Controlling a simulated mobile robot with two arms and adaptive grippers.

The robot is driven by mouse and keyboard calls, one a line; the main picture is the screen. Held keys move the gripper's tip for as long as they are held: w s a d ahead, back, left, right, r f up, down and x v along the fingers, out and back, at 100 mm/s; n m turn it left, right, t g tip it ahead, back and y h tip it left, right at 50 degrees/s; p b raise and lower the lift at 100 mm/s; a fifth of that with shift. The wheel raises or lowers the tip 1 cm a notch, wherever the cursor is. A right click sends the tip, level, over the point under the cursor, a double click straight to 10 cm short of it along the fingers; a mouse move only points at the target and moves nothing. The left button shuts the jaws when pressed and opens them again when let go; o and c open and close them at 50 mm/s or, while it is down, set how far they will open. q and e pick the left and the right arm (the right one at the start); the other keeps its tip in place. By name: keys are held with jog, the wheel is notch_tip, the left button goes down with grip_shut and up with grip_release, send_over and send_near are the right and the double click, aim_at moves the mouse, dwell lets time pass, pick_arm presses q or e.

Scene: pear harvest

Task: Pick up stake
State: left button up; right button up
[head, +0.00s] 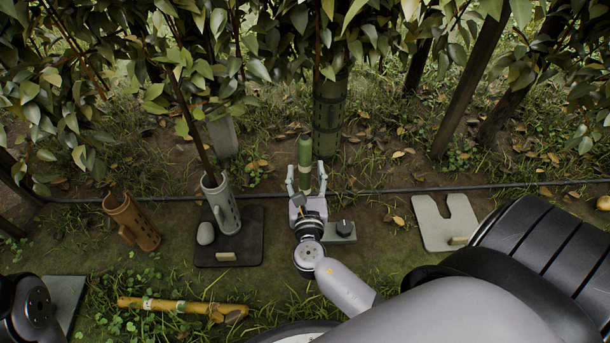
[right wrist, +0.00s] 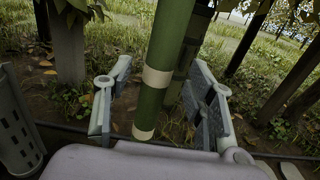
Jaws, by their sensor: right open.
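A green bamboo stake (head: 305,158) with pale bands stands upright or nearly so ahead of my right arm. My right gripper (head: 306,168) is open, with one finger on each side of the stake. In the right wrist view the stake (right wrist: 157,77) runs up between the open fingers (right wrist: 161,80), with visible space on both sides. Its lower end (right wrist: 144,133) shows just above the palm. A yellow bamboo length (head: 180,307) lies on the grass at the lower left. My left gripper is not in view.
A grey-green slotted tube (head: 222,205) stands on a dark plate (head: 252,245); a brown tube (head: 133,222) leans left of it. A pale notched plate (head: 445,222) lies right. A dark hose (head: 390,190) crosses behind. A green mesh tube (head: 328,115) stands beyond the stake.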

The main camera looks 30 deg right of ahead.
aim_at(305, 168)
jog(key=shift+b+x, duration=0.55)
jog(key=shift+x, duration=1.45)
jog(key=shift+c, duration=0.4)
grip_shut()
